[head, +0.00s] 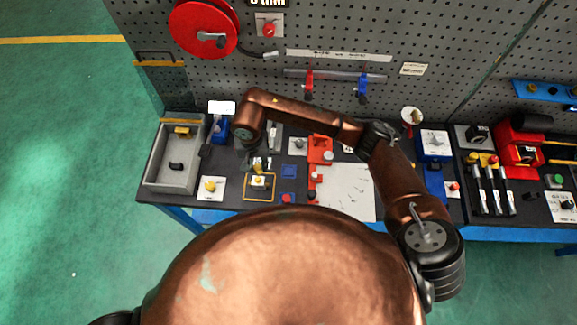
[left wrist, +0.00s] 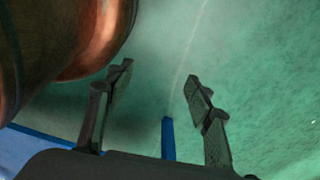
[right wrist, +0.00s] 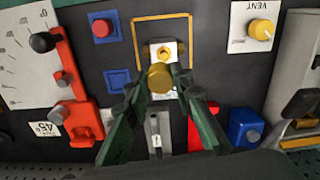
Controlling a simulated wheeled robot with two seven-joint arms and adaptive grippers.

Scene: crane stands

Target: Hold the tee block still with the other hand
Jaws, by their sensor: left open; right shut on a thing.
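My right gripper (head: 258,163) reaches down over the yellow outlined square on the bench. In the right wrist view its fingers (right wrist: 163,84) are shut on a round brass-coloured fitting (right wrist: 160,77). Right beside the fitting, inside the yellow outline, is a small block with a brass hex nut (right wrist: 165,52), which looks like the tee block. Whether fitting and block are joined, I cannot tell. My left gripper (left wrist: 158,82) is open and empty in the left wrist view, over the green floor and away from the block. It is hidden in the head view.
A grey tray (head: 172,180) stands at the bench's left end. A white plate with a yellow VENT knob (right wrist: 260,28) lies beside the outline. Red and blue blocks and a white angle sheet (head: 346,190) lie to its right in the head view. A pegboard rises behind.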

